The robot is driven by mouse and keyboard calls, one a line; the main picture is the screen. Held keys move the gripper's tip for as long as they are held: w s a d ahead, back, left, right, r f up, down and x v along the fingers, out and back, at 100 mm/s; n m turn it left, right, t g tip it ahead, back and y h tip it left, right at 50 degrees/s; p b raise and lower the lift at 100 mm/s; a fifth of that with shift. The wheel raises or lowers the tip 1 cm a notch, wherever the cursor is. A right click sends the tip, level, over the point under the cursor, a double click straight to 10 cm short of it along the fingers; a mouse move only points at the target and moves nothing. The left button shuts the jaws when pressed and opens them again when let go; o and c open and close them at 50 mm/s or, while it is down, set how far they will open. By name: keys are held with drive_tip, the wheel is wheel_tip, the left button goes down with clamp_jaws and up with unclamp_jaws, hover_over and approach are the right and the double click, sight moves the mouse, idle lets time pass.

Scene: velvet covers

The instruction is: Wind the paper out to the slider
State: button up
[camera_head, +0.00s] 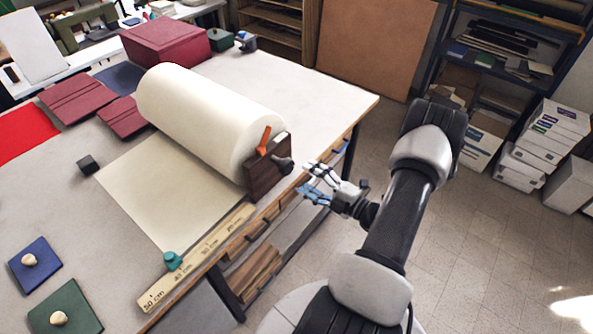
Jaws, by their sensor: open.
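A large cream paper roll (205,115) lies on the table in a dark wooden end stand (266,172). An orange lever (264,140) and a dark crank knob (284,163) are at its near end. A sheet of paper (160,190) runs out from the roll toward the lower left, flat on the table. A wooden ruler (205,247) marked in cm lies along the table's front edge. A teal slider (173,261) sits on it near the 40 cm mark, close to the sheet's front corner. My gripper (310,188) is open and empty, just right of the knob, off the table edge.
A small black block (88,164) lies left of the sheet. Blue (48,268) and green (75,318) knobbed plates lie at the lower left. Maroon covers (75,97) and a maroon box (165,42) are behind. The floor to the right is clear up to stacked boxes (540,140).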

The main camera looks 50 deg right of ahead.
drive_tip(key=shift+s+d, duration=0.1)
drive_tip(key=shift+s, duration=1.5)
